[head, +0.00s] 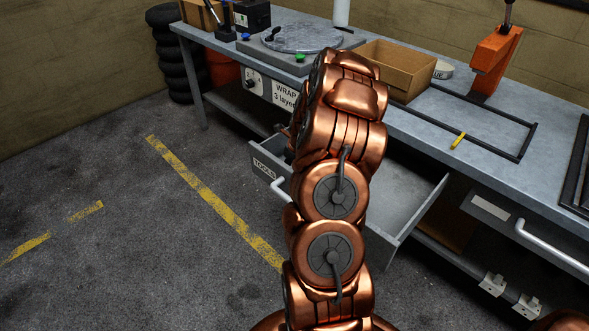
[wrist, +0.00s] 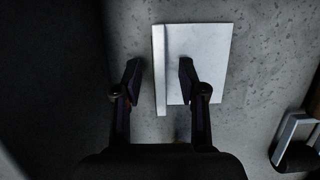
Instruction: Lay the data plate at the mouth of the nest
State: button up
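A pale flat plate with a narrow raised strip along its left side, which looks like the data plate (wrist: 203,60), lies on a grey speckled surface in the wrist view. My gripper (wrist: 160,69) is open. Its left fingertip is left of the strip and its right fingertip is over the plate, with gaps to the strip on both sides. In the head view my copper arm hides the gripper and the plate. I cannot make out the nest in either view.
An open drawer (head: 408,200) labelled TOOLS juts from the workbench (head: 395,125). On the bench are a turntable (head: 300,37), a cardboard box (head: 398,68), an orange press (head: 495,60), a black frame (head: 485,121) and a small yellow piece (head: 459,141). The floor at left is clear.

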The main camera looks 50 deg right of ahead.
grip_shut()
jog(key=shift+r, duration=0.1)
dwell(0.4)
